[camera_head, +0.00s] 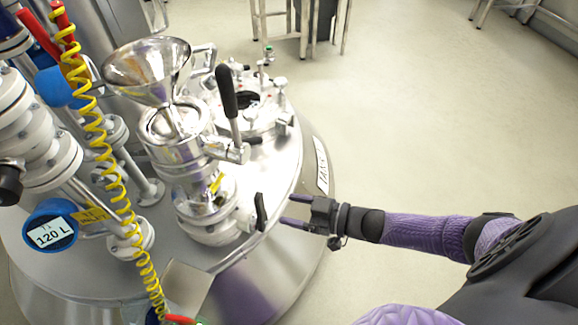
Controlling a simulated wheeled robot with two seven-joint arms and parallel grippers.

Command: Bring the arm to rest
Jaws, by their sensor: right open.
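My right gripper (294,211) is in the head view at the right edge of the reactor lid (110,268). Its two dark fingers point left and are apart, with nothing seen between them. A small black handle (261,212) on the valve below the funnel stands just left of the fingertips; I cannot tell whether they touch it. My right arm (428,232), in a purple sleeve, reaches in from the right and is stretched out roughly level. My left gripper does not show.
A steel funnel (148,72) stands on the lid, with a black-gripped lever (227,92) beside it. A yellow coiled hose (98,130) hangs at the left among white pipes. Steel stands (300,25) are at the back. The floor (430,120) at the right is clear.

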